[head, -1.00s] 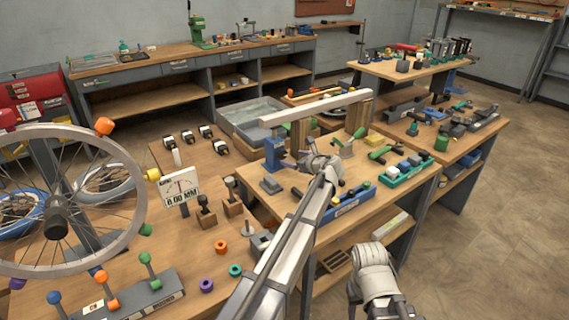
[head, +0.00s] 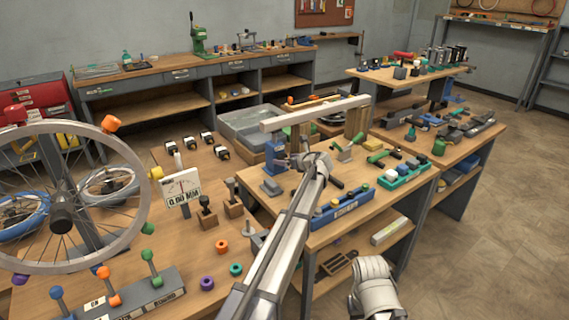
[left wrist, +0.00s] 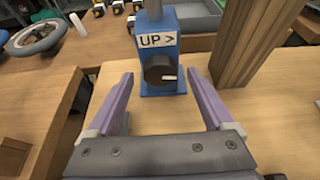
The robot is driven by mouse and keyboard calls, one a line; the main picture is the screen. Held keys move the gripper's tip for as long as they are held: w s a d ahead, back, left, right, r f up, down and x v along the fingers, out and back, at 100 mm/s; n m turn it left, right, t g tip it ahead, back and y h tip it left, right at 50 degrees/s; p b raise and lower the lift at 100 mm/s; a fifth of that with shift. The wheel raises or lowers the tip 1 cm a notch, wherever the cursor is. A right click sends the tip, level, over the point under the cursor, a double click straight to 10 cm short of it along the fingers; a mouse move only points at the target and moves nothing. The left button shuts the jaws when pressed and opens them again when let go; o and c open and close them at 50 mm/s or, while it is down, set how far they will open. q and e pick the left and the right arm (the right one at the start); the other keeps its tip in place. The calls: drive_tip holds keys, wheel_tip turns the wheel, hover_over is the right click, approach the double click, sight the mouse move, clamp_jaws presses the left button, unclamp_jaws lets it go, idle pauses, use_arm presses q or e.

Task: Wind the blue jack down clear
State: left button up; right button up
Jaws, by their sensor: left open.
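The blue jack (left wrist: 168,22) stands upright on the wooden bench in the left wrist view. It has a label reading "UP >" and a black round knob (left wrist: 160,71) with a white mark pointing right. The jack also shows in the head view (head: 274,160), under the left end of a long pale beam (head: 315,112). I cannot tell whether its top touches the beam. My left gripper (left wrist: 161,76) is open, its two purple fingers apart in front of the jack, one to each side of the knob, holding nothing. My right gripper is not in view.
A wooden post (left wrist: 250,45) stands close to the right of the jack. A blue tray of tools (head: 342,210) and a green tray (head: 404,174) lie near the bench's front.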

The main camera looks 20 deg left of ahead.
use_arm(q)
drive_tip(key=shift+w+a+f, duration=0.25)
drive_tip(key=shift+w+a, duration=0.15)
drive_tip(key=shift+a, duration=0.05)
drive_tip(key=c, duration=1.4)
drive_tip(key=shift+o, duration=0.2)
drive_tip(key=shift+s, duration=0.1)
drive_tip(key=shift+n+t+h+b, duration=0.3)
drive_tip(key=shift+n+t+h, duration=0.3)
drive_tip(key=shift+n, duration=0.5)
drive_tip(key=shift+n+t+h+b, duration=0.3)
drive_tip(key=shift+n+t+b, duration=0.35)
drive_tip(key=shift+n, duration=0.55)
